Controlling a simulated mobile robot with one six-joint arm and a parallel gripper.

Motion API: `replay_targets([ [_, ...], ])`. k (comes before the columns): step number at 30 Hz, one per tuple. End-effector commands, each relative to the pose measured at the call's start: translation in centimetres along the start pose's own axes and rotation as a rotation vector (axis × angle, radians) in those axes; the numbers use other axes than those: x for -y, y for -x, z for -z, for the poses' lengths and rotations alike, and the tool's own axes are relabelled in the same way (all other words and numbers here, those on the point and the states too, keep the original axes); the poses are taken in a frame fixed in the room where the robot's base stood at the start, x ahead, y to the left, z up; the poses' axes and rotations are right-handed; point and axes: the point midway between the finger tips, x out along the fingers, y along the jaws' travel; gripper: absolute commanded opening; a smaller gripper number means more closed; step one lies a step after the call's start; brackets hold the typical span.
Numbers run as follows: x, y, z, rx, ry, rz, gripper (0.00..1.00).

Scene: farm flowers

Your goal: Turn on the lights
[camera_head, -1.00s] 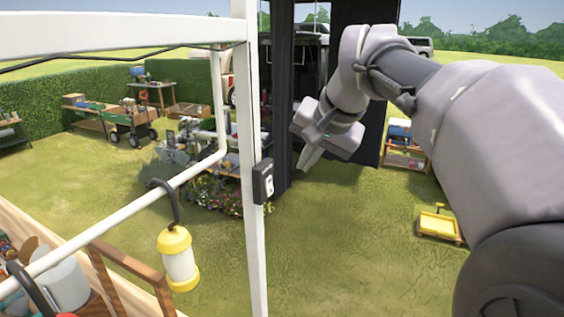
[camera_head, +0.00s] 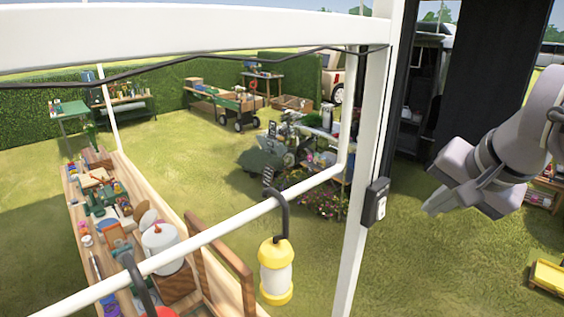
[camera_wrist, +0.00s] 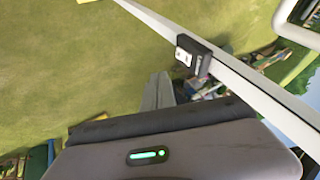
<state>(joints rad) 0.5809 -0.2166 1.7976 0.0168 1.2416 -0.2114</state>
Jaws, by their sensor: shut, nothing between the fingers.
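A small dark switch box (camera_head: 376,202) with a light rocker switch is fixed to the white post (camera_head: 360,180) in the head view. The box also shows in the wrist view (camera_wrist: 192,55), on the slanting post. My gripper (camera_head: 432,209) is to the right of the box, apart from it, with its fingers pointing down and left. The fingers look shut together in the wrist view (camera_wrist: 158,92), below and left of the box, with nothing held. A yellow and white lantern (camera_head: 276,270) hangs from the white rail by a dark hook.
A white horizontal rail (camera_head: 215,225) joins the post region, with a wooden table (camera_head: 110,215) full of items behind it. A black cable (camera_head: 180,65) runs along the top beam. A yellow tray (camera_head: 549,275) lies at lower right. Grass is open around the post's right side.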

Motion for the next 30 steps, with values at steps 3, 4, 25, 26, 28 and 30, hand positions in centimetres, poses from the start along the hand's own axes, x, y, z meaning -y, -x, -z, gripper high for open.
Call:
replay_targets([
  [3,-0.3,-2.9,-0.3,0.003,0.002,0.000,0.00],
  [4,-0.3,-3.6,-0.4,0.003,0.002,0.000,0.00],
  [25,3.4,-11.2,-0.2,0.000,0.000,0.000,0.00],
  [26,3.4,-11.2,-0.2,0.000,0.000,0.000,0.00],
  [28,3.4,-11.2,-0.2,0.000,0.000,0.000,0.00],
  [30,3.4,-11.2,-0.2,0.000,0.000,0.000,0.00],
])
